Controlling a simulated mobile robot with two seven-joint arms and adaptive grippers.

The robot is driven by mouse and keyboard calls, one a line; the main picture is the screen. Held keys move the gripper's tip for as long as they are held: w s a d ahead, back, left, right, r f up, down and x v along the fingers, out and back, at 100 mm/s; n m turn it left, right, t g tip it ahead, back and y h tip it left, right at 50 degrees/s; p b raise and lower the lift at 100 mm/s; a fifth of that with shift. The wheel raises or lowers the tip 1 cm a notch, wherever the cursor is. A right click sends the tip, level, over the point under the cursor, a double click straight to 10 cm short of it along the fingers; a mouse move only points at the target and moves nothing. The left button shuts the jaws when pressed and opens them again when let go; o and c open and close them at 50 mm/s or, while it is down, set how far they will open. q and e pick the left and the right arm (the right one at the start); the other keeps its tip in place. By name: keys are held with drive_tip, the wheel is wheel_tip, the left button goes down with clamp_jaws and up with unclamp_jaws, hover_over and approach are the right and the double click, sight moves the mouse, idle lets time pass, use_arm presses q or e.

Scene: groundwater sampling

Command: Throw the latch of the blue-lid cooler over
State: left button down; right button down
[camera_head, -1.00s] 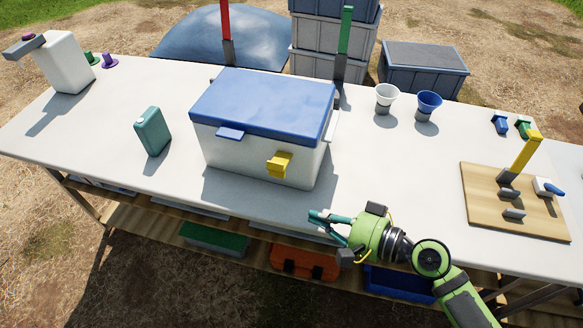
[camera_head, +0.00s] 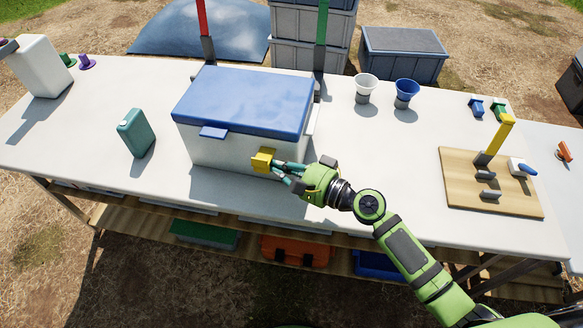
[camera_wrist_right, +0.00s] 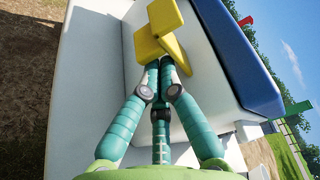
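The cooler (camera_head: 222,150) is white with a blue lid (camera_head: 245,100) that lies closed; it stands on the table. A yellow latch (camera_head: 262,159) is on its front wall, toward the right, and also shows large in the right wrist view (camera_wrist_right: 158,22). A blue tab (camera_head: 213,132) juts from the lid's front edge at the left. My right gripper (camera_head: 274,167) is at the latch, its teal fingers drawn together. In the wrist view the fingertips meet at the latch's near end; I see nothing clearly held between them. My left gripper is not in view.
A teal bottle (camera_head: 136,133) stands left of the cooler, a white jug (camera_head: 40,68) farther left. A white cup (camera_head: 365,87) and a blue cup (camera_head: 405,93) stand behind right. A wooden board (camera_head: 462,190) with a yellow lever (camera_head: 497,138) is at the right.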

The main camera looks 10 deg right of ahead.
drive_tip(key=shift+w+a, duration=0.2)
idle(0.3)
drive_tip(key=shift+r+m+p, duration=0.15)
drive_tip(key=shift+m+p, duration=0.15)
drive_tip(key=shift+p, duration=0.4)
drive_tip(key=shift+s, duration=0.1)
